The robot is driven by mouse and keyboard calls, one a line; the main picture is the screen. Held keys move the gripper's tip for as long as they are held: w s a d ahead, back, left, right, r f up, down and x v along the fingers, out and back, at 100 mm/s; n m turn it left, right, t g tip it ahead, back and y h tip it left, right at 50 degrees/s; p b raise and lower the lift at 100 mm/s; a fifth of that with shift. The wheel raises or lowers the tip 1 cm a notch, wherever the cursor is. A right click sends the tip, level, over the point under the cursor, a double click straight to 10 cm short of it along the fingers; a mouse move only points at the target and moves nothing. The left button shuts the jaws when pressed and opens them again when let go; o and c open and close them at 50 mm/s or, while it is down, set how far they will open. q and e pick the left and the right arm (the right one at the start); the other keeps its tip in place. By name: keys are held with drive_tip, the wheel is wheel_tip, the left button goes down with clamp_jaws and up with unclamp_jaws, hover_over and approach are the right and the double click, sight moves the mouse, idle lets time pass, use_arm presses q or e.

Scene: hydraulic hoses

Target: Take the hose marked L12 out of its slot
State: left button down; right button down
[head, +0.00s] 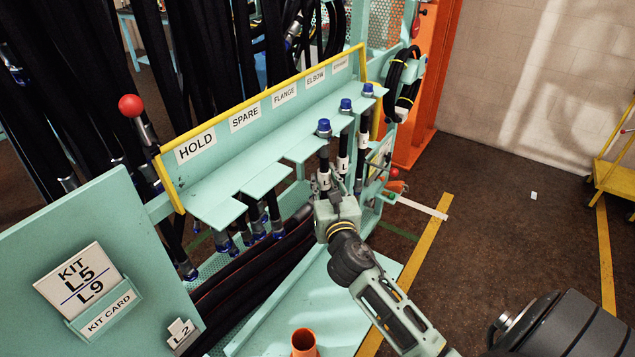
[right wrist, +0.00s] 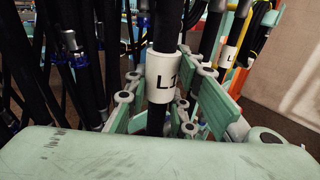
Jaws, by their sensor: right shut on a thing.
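The hose held by my right gripper is black with a blue cap (head: 324,127) and a white label. In the right wrist view the label (right wrist: 162,78) reads "L1", and any further character is turned out of sight. Its capped end stands upright at a notch of the teal rack shelf (head: 212,203), apparently the one under FLANGE. My right gripper (head: 327,193) is shut on this hose below the shelf; its fingers (right wrist: 165,110) sit on both sides of it around the label. My left gripper is not in view.
Two more blue-capped hoses (head: 346,104) (head: 368,89) stand close by to the right on the shelf. Several hoses hang behind and below the rack. A kit card panel (head: 110,250) stands front left, and an orange cup (head: 304,342) on the front ledge. Floor at right is mostly open.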

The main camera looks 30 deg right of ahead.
drive_tip(key=s+d+b, duration=0.1)
drive_tip(key=s+d, duration=0.2)
drive_tip(key=s, duration=0.4)
drive_tip(key=s+d+b, duration=0.2)
drive_tip(key=s+d, duration=0.1)
drive_tip(key=s, duration=0.5)
drive_tip(key=shift+r, duration=0.2)
